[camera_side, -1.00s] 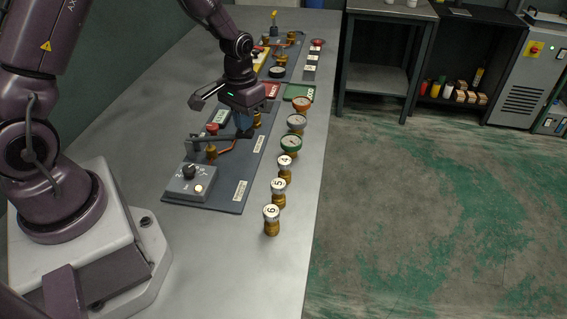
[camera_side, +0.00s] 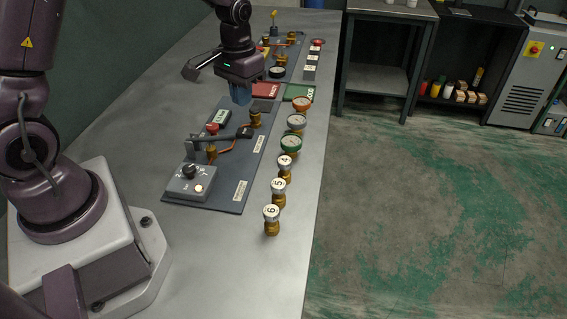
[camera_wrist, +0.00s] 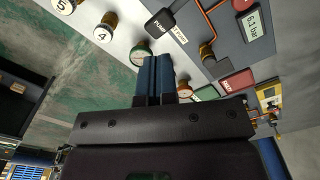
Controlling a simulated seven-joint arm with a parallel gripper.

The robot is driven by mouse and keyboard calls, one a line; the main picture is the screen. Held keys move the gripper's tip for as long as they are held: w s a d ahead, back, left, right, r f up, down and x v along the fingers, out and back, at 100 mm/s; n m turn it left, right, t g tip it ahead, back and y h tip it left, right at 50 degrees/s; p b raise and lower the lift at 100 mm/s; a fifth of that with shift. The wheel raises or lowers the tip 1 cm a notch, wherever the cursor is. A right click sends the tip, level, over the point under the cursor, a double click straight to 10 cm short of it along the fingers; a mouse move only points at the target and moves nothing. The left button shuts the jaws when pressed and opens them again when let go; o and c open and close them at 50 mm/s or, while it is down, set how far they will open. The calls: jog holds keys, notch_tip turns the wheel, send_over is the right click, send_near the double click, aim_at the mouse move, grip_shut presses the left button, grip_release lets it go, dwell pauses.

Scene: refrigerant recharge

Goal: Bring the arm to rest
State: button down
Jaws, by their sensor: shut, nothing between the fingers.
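My gripper (camera_side: 240,97) is shut and empty, with its blue fingers pointing down above the dark panel board. In the wrist view, the blue fingers (camera_wrist: 156,72) are together with nothing between them. The arm reaches out over the bench from the left. Below the gripper on the near board (camera_side: 228,190) are a lever with a dark handle (camera_side: 222,136), a copper pipe and a brass fitting (camera_side: 255,118). A grey box with a black knob (camera_side: 190,171) sits at the board's near end.
Red (camera_side: 266,90) and green (camera_side: 299,92) trays lie farther back. The bench's near part (camera_side: 230,260) is clear.

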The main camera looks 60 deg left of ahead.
jog(key=shift+s+r, duration=0.1)
jog(key=s+d+r+m+t, duration=0.1)
jog(key=s+d+r+t, duration=0.1)
jog(key=s+d+r, duration=0.3)
jog(key=s+d+r+m+t, duration=0.2)
jog(key=s+d+r+t, duration=0.1)
jog(key=s+r, duration=0.8)
jog(key=shift+s+d+r+t, duration=0.25)
jog(key=shift+d+r+t, duration=0.05)
jog(key=shift+d+r, duration=0.6)
dwell(1.1)
